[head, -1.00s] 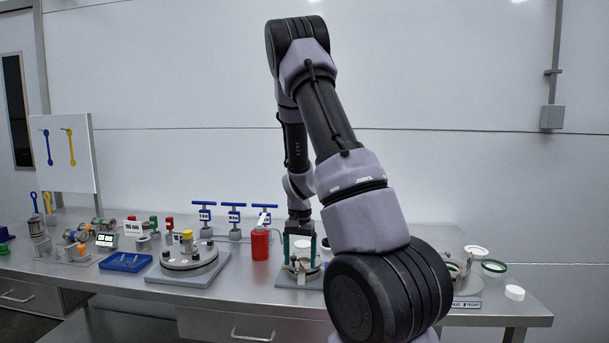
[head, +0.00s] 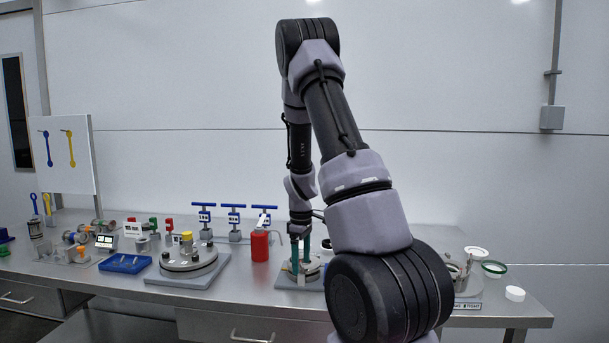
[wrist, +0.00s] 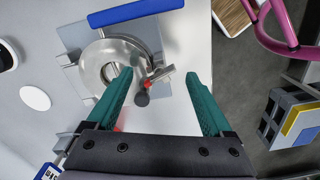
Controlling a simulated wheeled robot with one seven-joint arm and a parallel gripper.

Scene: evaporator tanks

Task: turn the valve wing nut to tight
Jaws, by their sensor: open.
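In the wrist view, a round metal valve fitting (wrist: 100,52) with a central opening sits on a grey base plate (wrist: 73,38). On its right side is a small metal winged piece (wrist: 161,75), likely the wing nut, with a red mark and a dark round knob (wrist: 142,99) beside it. My gripper (wrist: 158,74) is open. Its two green fingers stand either side of this piece, with a visible gap on the right. I cannot tell fingertip height or contact. In the head view, my gripper (head: 300,262) points down over the fitting, and the fingers partly hide it; the nut cannot be made out.
A blue bar handle (wrist: 136,12) lies beyond the fitting. In the head view, a red bottle (head: 260,245) stands just left of my gripper, with blue-handled valves (head: 233,217) behind. A round lidded vessel (head: 189,257) and blue tray (head: 125,263) are farther left. My arm hides bench to the right.

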